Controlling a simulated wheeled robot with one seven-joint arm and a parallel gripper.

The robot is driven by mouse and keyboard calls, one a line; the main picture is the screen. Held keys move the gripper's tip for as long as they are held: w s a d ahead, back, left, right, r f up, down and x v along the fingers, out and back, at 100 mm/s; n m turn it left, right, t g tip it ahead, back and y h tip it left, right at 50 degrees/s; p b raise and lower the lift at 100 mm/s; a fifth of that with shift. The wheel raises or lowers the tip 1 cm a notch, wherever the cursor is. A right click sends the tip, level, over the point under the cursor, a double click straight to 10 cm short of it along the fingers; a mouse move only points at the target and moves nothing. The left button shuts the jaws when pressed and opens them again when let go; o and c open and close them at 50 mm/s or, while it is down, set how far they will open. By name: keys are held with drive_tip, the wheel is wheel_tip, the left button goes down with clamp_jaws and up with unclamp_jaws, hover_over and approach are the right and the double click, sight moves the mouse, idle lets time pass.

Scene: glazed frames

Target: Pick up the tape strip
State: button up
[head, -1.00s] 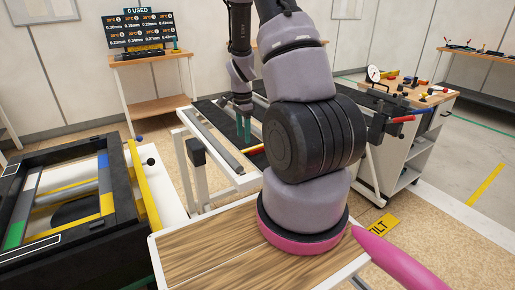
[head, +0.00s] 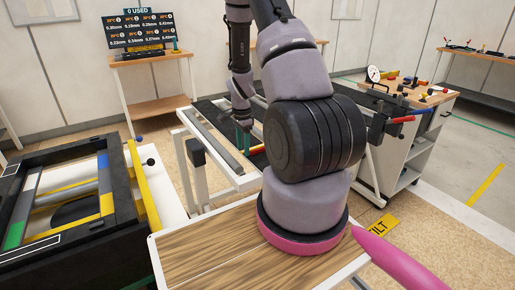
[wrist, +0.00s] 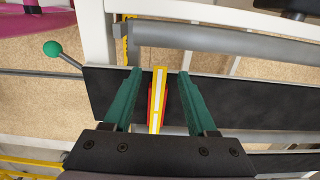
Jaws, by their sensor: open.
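The likely tape strip (wrist: 157,95) is a narrow yellow bar with a pale centre line and a red edge. In the wrist view it lies lengthwise between my fingers, over a black panel (wrist: 230,103). My gripper (wrist: 159,72) has green fingers, open, one on each side of the strip with a gap at both sides. In the head view my gripper (head: 243,143) is low over the white-framed stand; my arm partly hides this area.
A grey roller (wrist: 220,40) and white frame (wrist: 97,35) border the panel. A green-knobbed lever (wrist: 53,49) sticks out at left. In the head view, a black-framed machine (head: 60,200) stands at left and a tool cart (head: 410,100) at right.

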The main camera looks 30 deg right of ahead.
drive_tip(key=shift+f, duration=0.2)
idle(0.3)
clamp_jaws()
wheel_tip(320, 180, up, 14)
drive_tip(key=shift+r, duration=0.25)
idle(1.0)
idle(0.3)
